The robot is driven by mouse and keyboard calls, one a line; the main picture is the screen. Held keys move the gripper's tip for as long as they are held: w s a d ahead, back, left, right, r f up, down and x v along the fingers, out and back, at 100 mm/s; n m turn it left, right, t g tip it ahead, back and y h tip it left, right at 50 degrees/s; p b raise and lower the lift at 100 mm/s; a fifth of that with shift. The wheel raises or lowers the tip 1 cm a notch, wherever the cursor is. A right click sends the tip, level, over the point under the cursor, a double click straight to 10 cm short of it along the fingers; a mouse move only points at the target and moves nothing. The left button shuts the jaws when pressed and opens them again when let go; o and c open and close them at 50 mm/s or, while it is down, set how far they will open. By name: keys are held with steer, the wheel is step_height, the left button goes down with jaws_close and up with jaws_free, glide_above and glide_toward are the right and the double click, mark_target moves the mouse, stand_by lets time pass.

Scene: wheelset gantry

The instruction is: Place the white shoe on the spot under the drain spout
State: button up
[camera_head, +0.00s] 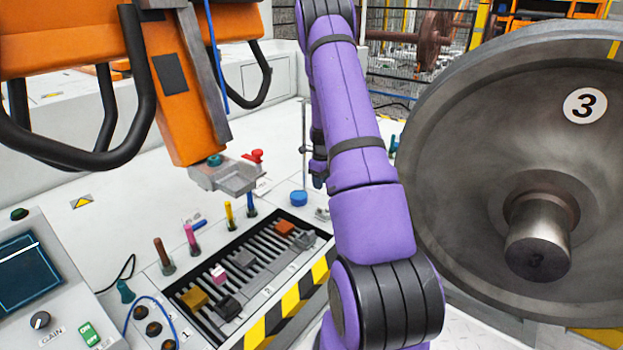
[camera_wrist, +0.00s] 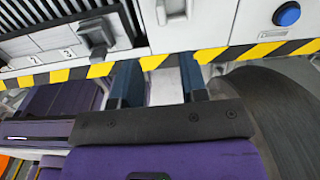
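In the head view my purple arm hides the gripper. A grey metal piece (camera_head: 225,175) hangs under the orange machine, beside a red handle (camera_head: 255,157); I cannot tell which part is the drain spout.
A slotted rack (camera_head: 262,262) holds several blocks, including yellow (camera_head: 193,298), black (camera_head: 228,307) and orange (camera_head: 284,227). Coloured pegs stand behind it. A blue button (camera_head: 298,198) sits beyond the rack's far end. A large steel wheel (camera_head: 450,170) fills the right side. A control panel (camera_head: 35,280) stands left.

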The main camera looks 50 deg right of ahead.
steer(key=w+a+r+n+t, duration=0.1)
steer(key=a+r+n, duration=0.5)
steer(key=a+r, duration=0.4)
steer(key=w+a+r+n+t, duration=0.15)
steer(key=a+r+n, duration=0.45)
steer(key=r, duration=0.6)
steer(key=s+a+r+n, duration=0.3)
steer(key=a+r+n, duration=0.1)
steer(key=a+r, duration=0.25)
steer(key=s+a+r+n, duration=0.4)
steer(key=a+r, duration=0.1)
steer(key=a, duration=0.3)
steer(key=s+a+r+n+t, duration=0.1)
steer(key=s+a+r+n, duration=0.1)
steer(key=s+a+n, duration=0.4)
steer(key=s+a+r+n+t, duration=0.1)
steer(key=s+a+r+n, duration=0.1)
steer(key=s+a+n, duration=0.5)
steer(key=s+n, duration=0.2)
steer(key=s, duration=0.4)
steer(key=shift+a+t, duration=0.25)
steer(key=shift+t, duration=0.1)
